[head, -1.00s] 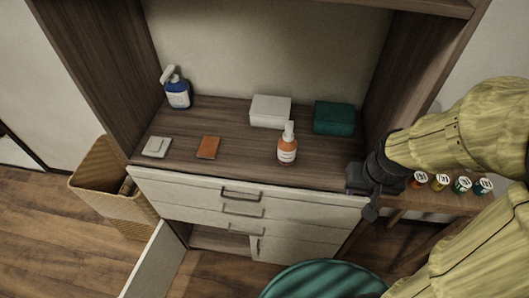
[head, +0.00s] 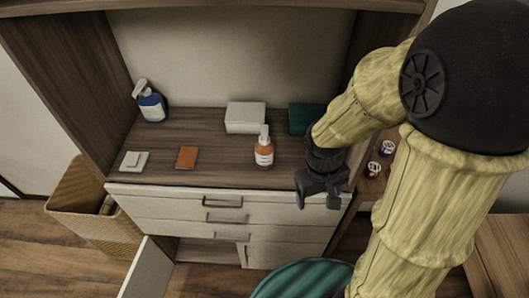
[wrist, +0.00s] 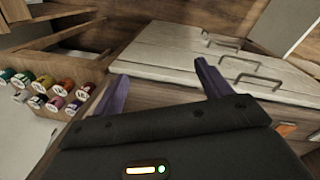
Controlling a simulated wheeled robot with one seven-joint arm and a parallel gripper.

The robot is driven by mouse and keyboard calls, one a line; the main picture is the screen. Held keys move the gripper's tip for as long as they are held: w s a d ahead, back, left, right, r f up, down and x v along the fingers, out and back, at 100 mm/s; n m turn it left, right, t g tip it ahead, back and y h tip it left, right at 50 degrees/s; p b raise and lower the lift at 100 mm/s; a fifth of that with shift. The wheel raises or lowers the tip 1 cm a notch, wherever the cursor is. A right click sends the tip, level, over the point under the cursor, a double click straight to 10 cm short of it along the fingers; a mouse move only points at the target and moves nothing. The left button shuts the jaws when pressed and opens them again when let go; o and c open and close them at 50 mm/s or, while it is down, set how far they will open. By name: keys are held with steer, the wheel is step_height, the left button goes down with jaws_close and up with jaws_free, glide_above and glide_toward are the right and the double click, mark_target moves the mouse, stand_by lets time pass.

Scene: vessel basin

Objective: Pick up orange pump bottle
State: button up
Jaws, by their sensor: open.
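The orange pump bottle (head: 264,152) stands upright on the wooden cabinet top, near its front edge. It has a white pump head and a pale label. My gripper (head: 318,198) is to the right of the bottle and lower in the picture, by the front right corner of the cabinet, apart from the bottle. In the wrist view my gripper (wrist: 162,88) shows two purple fingers spread wide with nothing between them. The bottle is not clearly visible in the wrist view.
A white box (head: 245,118) and a green box (head: 305,118), partly hidden by my arm, stand behind the bottle. Drawer handles (head: 224,201) protrude below.

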step_height(320, 180, down, 4)
steer(key=a+n+g+h, duration=0.2)
steer(key=a+n+h, duration=0.1)
steer(key=n+h, duration=0.3)
steer(key=n+t+h, duration=0.4)
steer(key=n+t, duration=1.2)
steer(key=n, duration=0.2)
glide_toward(259, 157)
steer(key=v, duration=0.2)
steer(key=shift+s+a, duration=0.15)
steer(key=shift+a, duration=0.1)
steer(key=p+x, duration=0.3)
steer(key=x, duration=0.9)
steer(key=shift+s+d+r, duration=0.1)
steer(key=shift+s, duration=0.05)
steer(key=shift+d, duration=0.1)
steer(key=shift+w, duration=0.25)
